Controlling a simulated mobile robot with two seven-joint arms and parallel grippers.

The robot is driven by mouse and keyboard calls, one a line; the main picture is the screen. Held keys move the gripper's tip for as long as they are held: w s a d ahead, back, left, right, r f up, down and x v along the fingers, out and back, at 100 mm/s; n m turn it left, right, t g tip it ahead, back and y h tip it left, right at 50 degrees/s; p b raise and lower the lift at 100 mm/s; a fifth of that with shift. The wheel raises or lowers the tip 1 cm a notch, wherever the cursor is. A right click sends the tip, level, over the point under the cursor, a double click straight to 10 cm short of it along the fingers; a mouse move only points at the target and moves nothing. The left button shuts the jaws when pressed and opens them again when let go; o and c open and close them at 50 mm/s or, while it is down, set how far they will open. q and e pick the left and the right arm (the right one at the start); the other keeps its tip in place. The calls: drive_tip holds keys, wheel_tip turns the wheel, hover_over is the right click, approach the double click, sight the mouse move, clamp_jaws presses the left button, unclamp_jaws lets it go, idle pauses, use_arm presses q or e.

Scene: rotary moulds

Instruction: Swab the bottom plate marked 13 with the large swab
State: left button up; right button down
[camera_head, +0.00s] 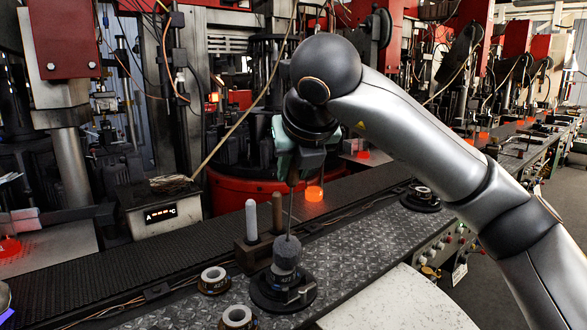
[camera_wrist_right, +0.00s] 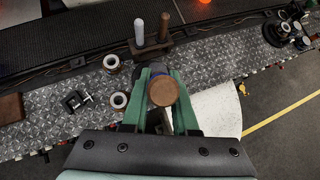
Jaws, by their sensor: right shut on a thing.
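My right gripper (camera_head: 291,183) hangs over the textured bench, shut on the upright swab. In the wrist view its green fingers (camera_wrist_right: 161,105) lie on both sides of the swab's round brown handle end (camera_wrist_right: 163,91). The swab's thin shaft runs down to a thick grey head (camera_head: 287,251). This head is at the top of a dark round fixture (camera_head: 283,291); I cannot tell whether it touches or sits inside. I cannot make out a plate marked 13. My left gripper is not in view.
A small rack (camera_head: 257,252) with a white and a brown upright handle stands close behind the fixture. Two ring-shaped parts (camera_head: 213,279) (camera_head: 238,318) lie to the left.

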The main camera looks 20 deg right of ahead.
drive_tip(key=shift+f, duration=0.15)
drive_tip(key=shift+w+a+f, duration=0.25)
drive_tip(key=shift+w+a, duration=0.3)
drive_tip(key=shift+a, duration=0.2)
